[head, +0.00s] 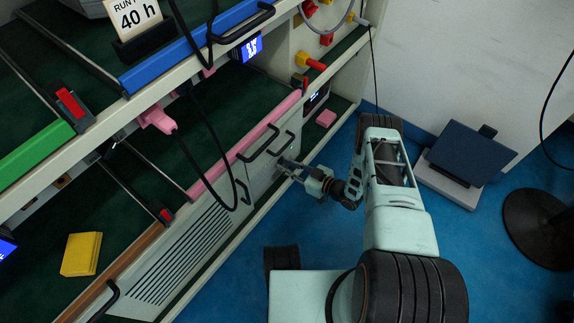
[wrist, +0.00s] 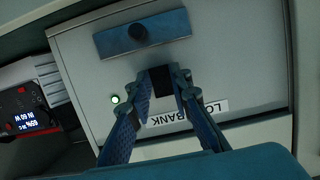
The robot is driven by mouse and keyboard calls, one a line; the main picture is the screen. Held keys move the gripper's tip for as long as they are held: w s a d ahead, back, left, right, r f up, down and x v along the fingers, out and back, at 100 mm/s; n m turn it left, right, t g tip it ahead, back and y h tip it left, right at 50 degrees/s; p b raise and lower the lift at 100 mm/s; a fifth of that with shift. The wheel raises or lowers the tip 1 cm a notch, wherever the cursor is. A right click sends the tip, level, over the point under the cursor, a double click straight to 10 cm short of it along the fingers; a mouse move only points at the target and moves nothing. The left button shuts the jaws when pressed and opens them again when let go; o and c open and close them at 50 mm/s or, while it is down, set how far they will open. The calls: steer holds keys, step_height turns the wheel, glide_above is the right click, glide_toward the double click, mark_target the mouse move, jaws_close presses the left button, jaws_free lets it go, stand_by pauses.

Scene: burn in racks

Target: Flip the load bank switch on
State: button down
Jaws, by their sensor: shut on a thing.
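The load bank (wrist: 245,60) is a pale grey panel that fills most of the wrist view. Its label (wrist: 188,113) appears upside down and is partly covered by a finger. My gripper (wrist: 162,80) reaches over the panel, with its two blue fingers closed on a small black switch (wrist: 161,84). The fingers hide the switch's sides, so I cannot tell its position. A small lamp (wrist: 115,99) left of the fingers glows whitish green. In the head view, my gripper (head: 288,166) is at the load bank's front (head: 261,180) on the lower shelf, and the switch is too small to make out.
A blue plate with a black knob (wrist: 138,32) is on the panel near the fingers. A unit with a lit display (wrist: 38,122) stands beside it. In the head view, black handles and a hanging cable (head: 205,150) are left of my gripper. Blue floor (head: 305,225) is open in front.

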steer(key=shift+f+t+y, duration=0.2)
steer(key=shift+t+y, duration=0.1)
steer(key=shift+y, duration=0.1)
steer(key=c, duration=1.8)
jaws_free()
steer(key=shift+o, duration=0.2)
steer(key=shift+d, duration=0.1)
steer(key=v, duration=1.2)
